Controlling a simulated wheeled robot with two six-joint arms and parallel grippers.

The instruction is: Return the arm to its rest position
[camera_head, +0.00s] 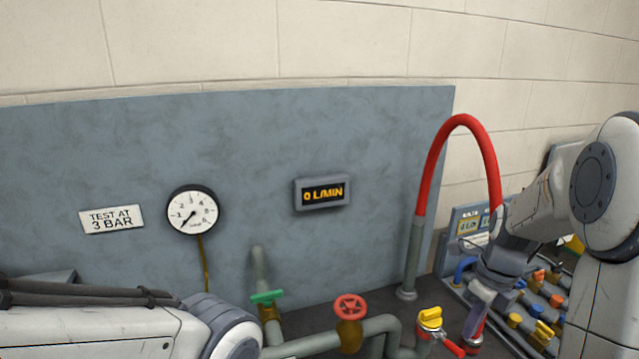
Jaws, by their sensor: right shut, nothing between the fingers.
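My right arm (545,205) comes in from the right edge and bends down. My right gripper (478,303) points down at the lower right, shut and empty, by the upright pipe end with a red base (473,333). I cannot tell whether it touches that pipe. My left arm (90,330) lies along the lower left edge. Its gripper is out of view.
A yellow-handled valve (430,319), red handwheel (350,307) and green-handled valve (267,297) stand low. The panel (120,150) carries a gauge (192,211) and a "0 L/MIN" display (322,193).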

